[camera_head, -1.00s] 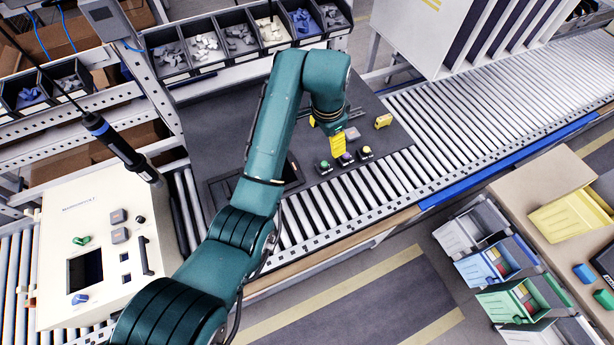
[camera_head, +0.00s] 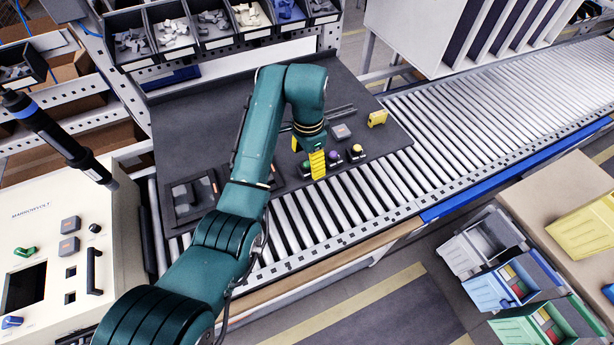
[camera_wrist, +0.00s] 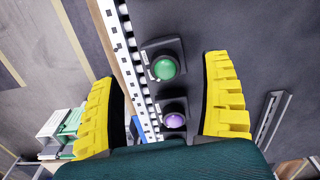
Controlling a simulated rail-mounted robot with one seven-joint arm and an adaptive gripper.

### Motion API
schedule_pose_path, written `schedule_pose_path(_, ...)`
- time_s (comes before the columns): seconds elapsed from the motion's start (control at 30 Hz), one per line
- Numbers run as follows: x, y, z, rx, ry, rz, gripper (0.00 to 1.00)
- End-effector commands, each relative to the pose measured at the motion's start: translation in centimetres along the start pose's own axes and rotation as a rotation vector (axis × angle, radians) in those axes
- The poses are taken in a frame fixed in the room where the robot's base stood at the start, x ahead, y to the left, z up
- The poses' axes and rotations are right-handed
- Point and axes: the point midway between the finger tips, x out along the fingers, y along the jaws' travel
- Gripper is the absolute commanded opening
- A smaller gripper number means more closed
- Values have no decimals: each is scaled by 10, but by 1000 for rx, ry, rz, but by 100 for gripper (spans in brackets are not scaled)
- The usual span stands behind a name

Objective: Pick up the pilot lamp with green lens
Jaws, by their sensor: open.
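The pilot lamp with green lens (camera_wrist: 165,68) has a round green dome on a square black base. In the wrist view it lies between the two yellow fingers of my gripper (camera_wrist: 160,74), which is open with space on both sides. A similar lamp with a purple lens (camera_wrist: 174,120) is just below it in that view. In the head view my gripper (camera_head: 308,155) is over the dark board, and the green lamp (camera_head: 305,163) is mostly hidden behind a finger. I cannot tell the exact height of the fingertips above it.
A cream control box (camera_head: 60,235) stands left.

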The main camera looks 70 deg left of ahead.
Motion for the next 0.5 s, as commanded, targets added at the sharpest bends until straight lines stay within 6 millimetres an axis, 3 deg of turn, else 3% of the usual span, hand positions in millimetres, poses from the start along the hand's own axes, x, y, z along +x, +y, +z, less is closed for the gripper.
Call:
schedule_pose_path(0.03,14,-2,0,-1,0,0,80)
schedule_pose_path(0.23,40,-5,0,0,-2,2,80)
schedule_pose_path(0.5,46,-5,0,0,-1,1,80)
